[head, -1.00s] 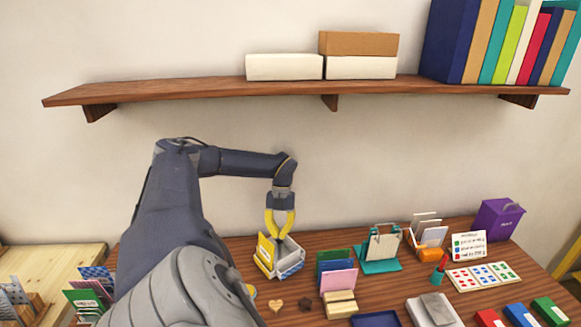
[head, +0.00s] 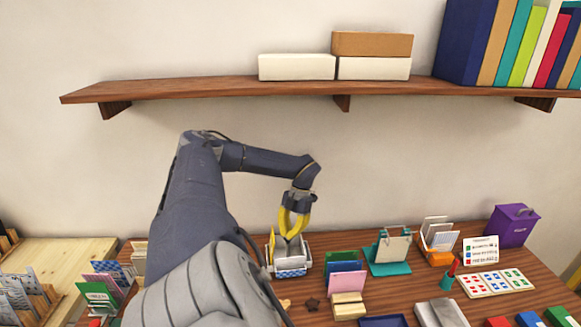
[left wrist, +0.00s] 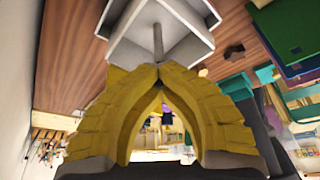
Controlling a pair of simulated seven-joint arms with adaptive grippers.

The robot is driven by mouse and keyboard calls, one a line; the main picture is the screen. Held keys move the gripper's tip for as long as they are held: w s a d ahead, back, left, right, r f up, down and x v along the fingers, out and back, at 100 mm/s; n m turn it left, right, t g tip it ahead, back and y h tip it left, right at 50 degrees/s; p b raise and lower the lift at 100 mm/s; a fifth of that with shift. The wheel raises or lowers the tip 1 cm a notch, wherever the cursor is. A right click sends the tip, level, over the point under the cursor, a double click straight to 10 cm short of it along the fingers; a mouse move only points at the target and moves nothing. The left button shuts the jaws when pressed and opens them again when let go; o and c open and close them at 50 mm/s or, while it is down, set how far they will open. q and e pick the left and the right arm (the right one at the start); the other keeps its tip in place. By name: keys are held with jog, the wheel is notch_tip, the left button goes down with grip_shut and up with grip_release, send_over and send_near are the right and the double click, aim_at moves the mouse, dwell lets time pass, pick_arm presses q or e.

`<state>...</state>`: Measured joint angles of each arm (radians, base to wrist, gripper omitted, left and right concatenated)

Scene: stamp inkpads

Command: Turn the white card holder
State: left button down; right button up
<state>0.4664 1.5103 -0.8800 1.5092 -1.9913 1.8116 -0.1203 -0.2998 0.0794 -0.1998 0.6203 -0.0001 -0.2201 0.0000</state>
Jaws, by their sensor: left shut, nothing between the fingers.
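The white card holder (head: 309,262) stands on the brown table under my left arm in the head view. A blue-and-white checked front faces the camera, and a narrow yellow strip shows at its left side. My left gripper (head: 291,237) has yellow fingers pointing down, shut and empty, with the tips at the holder's inside. In the left wrist view the shut fingertips (left wrist: 160,70) lie against or very near a thin divider of the white holder (left wrist: 195,45). Whether they touch it I cannot tell. My right gripper is not in view.
Just right of the holder stand a card stand with green, blue and pink cards (head: 345,267) and a teal clip stand (head: 390,268). A wooden shelf (head: 200,92) runs above. My arm hides the table at left.

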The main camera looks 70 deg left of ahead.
pick_arm(q)
jog(key=shift+s+d+f+m+g, duration=0.2)
jog(key=shift+s+d+m+g, duration=0.1)
jog(key=shift+s+d+m, duration=0.15)
jog(key=shift+w, duration=0.1)
dwell(0.4)
jog(key=c, duration=1.8)
grip_release()
jog(key=o, duration=0.4)
jog(key=shift+a+r, duration=0.1)
jog(key=shift+a, duration=0.15)
jog(key=shift+o, duration=0.2)
jog(key=shift+w+a+r, duration=0.15)
jog(key=shift+w+r, duration=0.15)
jog(key=shift+r, duration=0.25)
jog(key=v, duration=1.1)
jog(key=shift+s, duration=0.2)
